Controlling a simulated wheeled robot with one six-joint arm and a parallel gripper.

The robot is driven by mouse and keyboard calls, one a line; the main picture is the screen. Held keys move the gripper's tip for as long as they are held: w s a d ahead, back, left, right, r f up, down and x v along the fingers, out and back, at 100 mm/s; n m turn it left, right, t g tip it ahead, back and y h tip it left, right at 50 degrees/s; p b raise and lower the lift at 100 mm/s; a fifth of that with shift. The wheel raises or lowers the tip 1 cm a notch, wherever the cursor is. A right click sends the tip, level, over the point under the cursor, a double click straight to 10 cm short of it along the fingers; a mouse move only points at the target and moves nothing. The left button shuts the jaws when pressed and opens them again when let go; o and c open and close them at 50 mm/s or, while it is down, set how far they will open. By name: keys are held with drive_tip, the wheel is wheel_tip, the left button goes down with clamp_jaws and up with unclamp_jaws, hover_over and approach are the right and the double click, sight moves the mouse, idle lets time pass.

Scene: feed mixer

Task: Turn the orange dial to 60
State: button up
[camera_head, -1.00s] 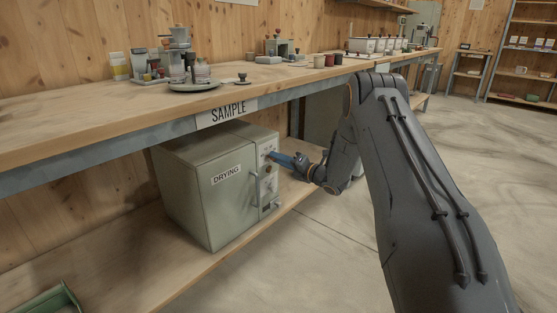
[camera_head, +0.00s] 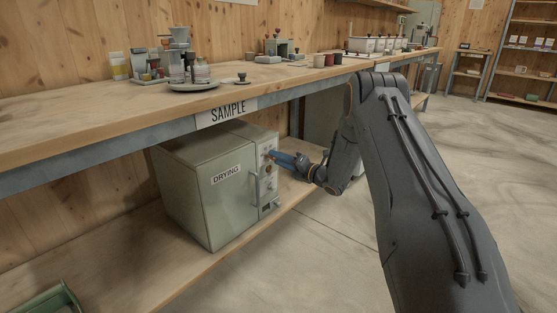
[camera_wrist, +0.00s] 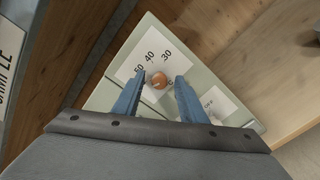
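The orange dial (camera_wrist: 159,80) is a small round knob on a white scale plate (camera_wrist: 140,65) in the wrist view. The numbers 50, 40 and 30 show around its far side; the rest of the scale is hidden by my fingers or too small to read. My gripper (camera_wrist: 160,78) is open, with one blue finger on each side of the dial and a small gap visible at each side. In the head view, my gripper (camera_head: 272,155) reaches the upper control panel of the grey-green DRYING oven (camera_head: 205,195). I cannot read the dial's setting.
The oven stands on a lower wooden shelf (camera_head: 185,275) under the SAMPLE bench (camera_head: 100,125). Its vertical door handle (camera_head: 256,188) is just left of the panel. A second, smaller label (camera_wrist: 215,103) lies right of my fingers. The floor at right is clear.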

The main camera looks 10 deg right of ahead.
drive_tip(key=p+v, duration=0.1)
drive_tip(key=v, duration=0.6)
drive_tip(key=shift+d, duration=0.2)
drive_tip(key=shift+s, duration=0.15)
